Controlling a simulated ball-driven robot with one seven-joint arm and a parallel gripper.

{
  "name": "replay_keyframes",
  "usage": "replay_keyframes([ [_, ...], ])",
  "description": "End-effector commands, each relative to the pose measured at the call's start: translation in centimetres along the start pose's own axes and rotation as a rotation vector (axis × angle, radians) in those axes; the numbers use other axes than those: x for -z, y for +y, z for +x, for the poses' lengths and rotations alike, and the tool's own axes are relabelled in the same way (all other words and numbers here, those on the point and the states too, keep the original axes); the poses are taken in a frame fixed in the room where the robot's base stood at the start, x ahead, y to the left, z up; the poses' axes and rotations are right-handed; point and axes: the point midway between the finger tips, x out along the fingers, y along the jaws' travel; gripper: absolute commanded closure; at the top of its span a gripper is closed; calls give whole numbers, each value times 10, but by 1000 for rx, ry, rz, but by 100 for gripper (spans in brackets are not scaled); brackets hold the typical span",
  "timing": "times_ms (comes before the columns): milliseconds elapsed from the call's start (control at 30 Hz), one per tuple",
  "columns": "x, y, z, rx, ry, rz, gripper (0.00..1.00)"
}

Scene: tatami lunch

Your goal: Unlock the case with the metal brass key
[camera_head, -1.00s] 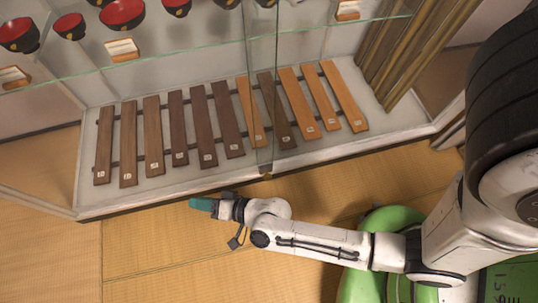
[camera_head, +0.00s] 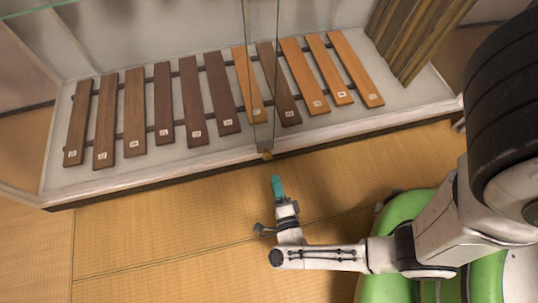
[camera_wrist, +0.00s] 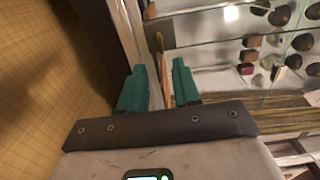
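The glass display case (camera_head: 160,165) stands in front of me. A small brass-coloured piece (camera_head: 267,154), apparently the lock, sits at its bottom front edge where the glass panes meet. My gripper (camera_head: 277,183) is just in front of it over the mat, its teal fingers directed at the case and apart from it. In the wrist view my gripper (camera_wrist: 160,75) shows its two fingers spread with a gap. A thin orange-brown strip shows in that gap, seemingly a wooden slat behind. I cannot make out the brass key in either current view.
Wooden slats (camera_head: 163,105) with small labels lie in a row inside the case. The wrist view shows glass shelves with dark bowls (camera_wrist: 279,15) and small boxes. Tatami floor (camera_head: 150,240) is clear left of my arm.

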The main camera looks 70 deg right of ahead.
Motion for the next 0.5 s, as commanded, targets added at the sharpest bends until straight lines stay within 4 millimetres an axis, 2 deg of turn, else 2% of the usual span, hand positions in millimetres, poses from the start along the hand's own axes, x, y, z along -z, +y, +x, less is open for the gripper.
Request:
replay_keyframes([
  [300,-2,2,58,1,-2,2,68],
  [500,-2,1,82,0,-3,0,68],
])
